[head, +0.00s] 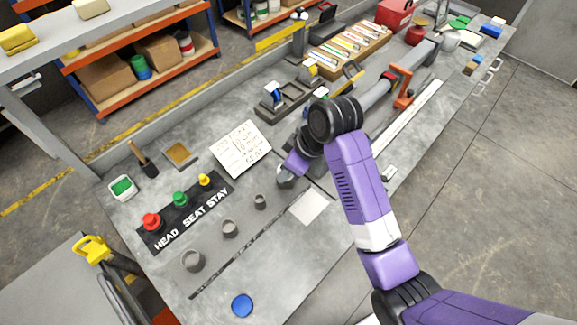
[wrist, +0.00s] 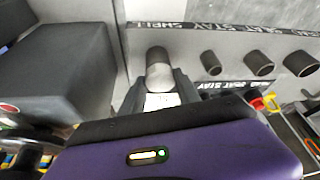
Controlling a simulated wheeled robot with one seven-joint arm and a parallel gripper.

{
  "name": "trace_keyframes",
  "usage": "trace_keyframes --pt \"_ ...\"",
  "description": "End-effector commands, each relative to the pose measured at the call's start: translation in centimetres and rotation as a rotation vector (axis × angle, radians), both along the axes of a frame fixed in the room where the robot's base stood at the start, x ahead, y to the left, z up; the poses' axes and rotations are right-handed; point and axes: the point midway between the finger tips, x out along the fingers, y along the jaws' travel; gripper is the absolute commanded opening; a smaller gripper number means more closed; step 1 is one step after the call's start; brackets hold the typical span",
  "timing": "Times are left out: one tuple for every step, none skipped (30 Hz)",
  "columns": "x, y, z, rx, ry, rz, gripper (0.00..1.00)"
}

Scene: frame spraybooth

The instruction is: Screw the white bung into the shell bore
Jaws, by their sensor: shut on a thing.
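The white bung (wrist: 160,101) shows between my fingers in the wrist view, partly hidden by them and the gripper body. My gripper (wrist: 160,92) is shut on it. Directly beyond the fingertips is the dark grey shell (wrist: 157,54), a short tube in line with the bung, with a paler grey round part at its near end. I cannot tell whether the bung is in the bore or only against it. In the head view my gripper (head: 284,181) is low over the bench, and its end hides the shell and bung.
Three grey tubes (head: 229,228) stand in a row on the bench. Red (head: 151,221), green (head: 180,199) and yellow (head: 204,180) knobs stand along the HEAD SEAT STAY strip. A note card (head: 241,149) and a dark fixture (head: 288,101) are nearby.

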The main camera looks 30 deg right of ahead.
Motion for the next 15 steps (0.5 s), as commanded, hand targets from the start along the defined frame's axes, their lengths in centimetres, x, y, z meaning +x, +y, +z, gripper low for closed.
trace_keyframes --pt "0.14 0.21 0.16 0.000 -0.009 -0.044 0.00" --pt "0.15 0.21 0.15 0.000 -0.008 -0.070 0.00" --pt "0.17 0.18 0.16 0.000 -0.009 -0.098 0.00" --pt "0.17 0.17 0.18 0.000 -0.009 -0.115 0.00" --pt "0.18 0.14 0.20 0.001 -0.010 -0.126 0.00" --pt "0.19 0.12 0.21 0.000 -0.010 -0.137 0.00" --pt "0.20 0.10 0.22 0.001 -0.010 -0.140 0.00" --pt "0.21 0.09 0.22 0.000 -0.011 -0.142 0.00" --pt "0.21 0.08 0.23 0.001 -0.010 -0.141 0.00" --pt "0.21 0.08 0.23 0.001 -0.010 -0.140 0.00" --pt "0.21 0.08 0.23 0.001 -0.010 -0.140 0.00" --pt "0.21 0.08 0.22 0.001 -0.010 -0.140 0.00" --pt "0.21 0.08 0.23 0.001 -0.010 -0.140 0.00" --pt "0.22 0.09 0.22 0.000 -0.011 -0.142 0.00" --pt "0.20 0.12 0.22 0.000 -0.011 -0.150 0.00"
